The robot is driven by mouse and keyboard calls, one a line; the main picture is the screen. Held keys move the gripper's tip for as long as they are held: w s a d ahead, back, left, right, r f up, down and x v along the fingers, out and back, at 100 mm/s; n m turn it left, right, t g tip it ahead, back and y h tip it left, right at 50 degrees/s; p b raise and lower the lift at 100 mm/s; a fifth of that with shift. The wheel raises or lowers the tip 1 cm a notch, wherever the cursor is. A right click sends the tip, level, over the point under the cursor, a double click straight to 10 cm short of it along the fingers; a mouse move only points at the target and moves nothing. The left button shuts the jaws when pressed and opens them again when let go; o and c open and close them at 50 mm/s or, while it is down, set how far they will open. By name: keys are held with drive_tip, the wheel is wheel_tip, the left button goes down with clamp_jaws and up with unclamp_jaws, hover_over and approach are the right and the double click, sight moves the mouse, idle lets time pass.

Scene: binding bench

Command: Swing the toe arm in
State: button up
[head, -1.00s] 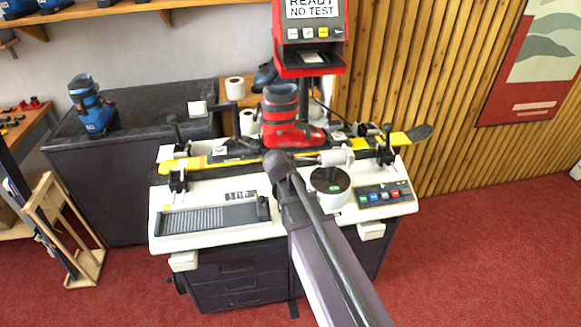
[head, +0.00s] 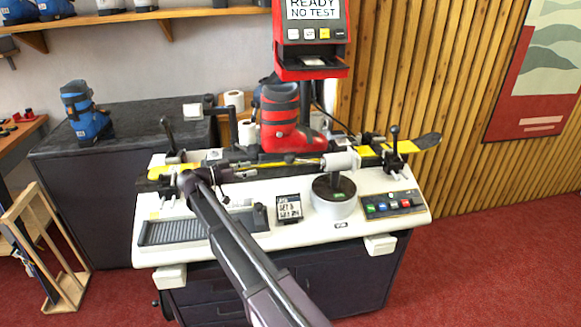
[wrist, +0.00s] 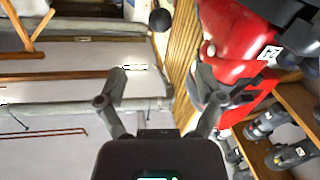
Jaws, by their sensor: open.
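A red boot (head: 280,118) stands upright on a black and yellow ski (head: 400,147) held along the bench. What looks like the toe arm is a rod with a pale cylinder (head: 341,161), at the post with a round base (head: 334,197), right of the boot. My gripper (head: 220,174) is at the bench's left half, in front of the ski and left of the boot. In the wrist view my gripper (wrist: 161,76) is open and empty, its two fingers apart. The boot (wrist: 240,45) shows upper right there, and a black ball knob (wrist: 160,20) lies beyond the fingers.
Black clamp levers (head: 393,135) stand at both ends of the ski. A red display unit (head: 311,35) hangs above the boot. A ribbed plate (head: 178,231) and button panel (head: 391,204) lie on the bench's front. A blue boot (head: 88,110) stands behind left.

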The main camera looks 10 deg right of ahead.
sight(290, 157)
drive_tip(key=shift+a+r, duration=0.1)
idle(0.3)
drive_tip(key=w+d, duration=0.1)
drive_tip(key=d, duration=0.3)
drive_tip(key=w+d, duration=0.1)
drive_tip(key=d, duration=0.8)
drive_tip(key=shift+w+d, duration=0.35)
drive_tip(key=shift+w, duration=0.05)
clamp_jaws()
